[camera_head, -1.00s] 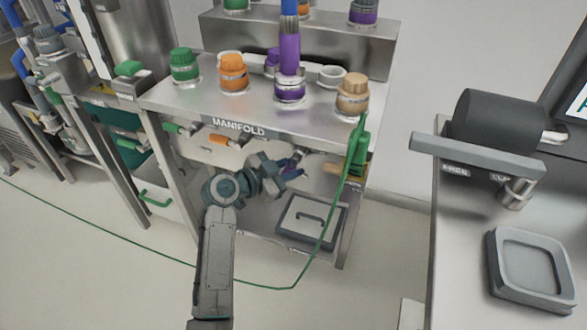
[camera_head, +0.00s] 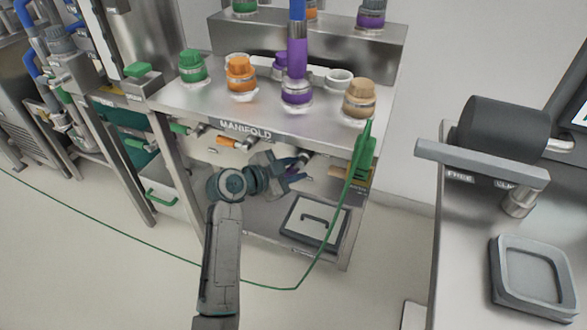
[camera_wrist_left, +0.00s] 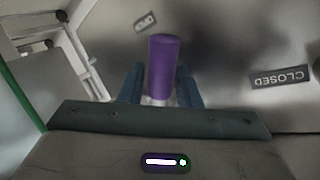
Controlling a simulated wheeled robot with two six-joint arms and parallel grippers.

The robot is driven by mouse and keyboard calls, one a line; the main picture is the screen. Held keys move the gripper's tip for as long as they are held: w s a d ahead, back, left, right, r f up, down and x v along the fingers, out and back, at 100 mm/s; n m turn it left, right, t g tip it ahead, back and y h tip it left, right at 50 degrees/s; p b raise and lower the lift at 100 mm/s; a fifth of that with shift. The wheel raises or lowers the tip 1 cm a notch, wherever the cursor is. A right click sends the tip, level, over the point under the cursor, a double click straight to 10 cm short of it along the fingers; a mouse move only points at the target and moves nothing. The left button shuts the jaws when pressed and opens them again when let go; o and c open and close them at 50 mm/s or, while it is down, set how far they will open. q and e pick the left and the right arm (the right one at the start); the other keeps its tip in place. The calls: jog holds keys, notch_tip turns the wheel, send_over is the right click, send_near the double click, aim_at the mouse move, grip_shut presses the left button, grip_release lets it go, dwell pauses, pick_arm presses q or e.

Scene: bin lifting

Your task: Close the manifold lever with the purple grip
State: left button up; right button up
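The purple grip (camera_wrist_left: 162,68) of the manifold lever stands between the two blue fingers of my left gripper (camera_wrist_left: 162,88) in the left wrist view. The fingers are apart on either side of it, with a narrow gap at the left one. In the head view my left gripper (camera_head: 298,170) is under the front edge of the manifold (camera_head: 245,130), with its fingers spread. The lever there is mostly hidden by the gripper. A CLOSED label (camera_wrist_left: 281,78) shows right of the grip in the wrist view. My right gripper is out of view.
An orange-grip lever (camera_head: 230,141) and a green-grip lever (camera_head: 181,128) are left of my gripper.

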pick_arm(q)
jog(key=v, duration=1)
jog(key=shift+s+a, duration=0.25)
jog(key=shift+s, duration=0.1)
jog(key=shift+r, duration=0.1)
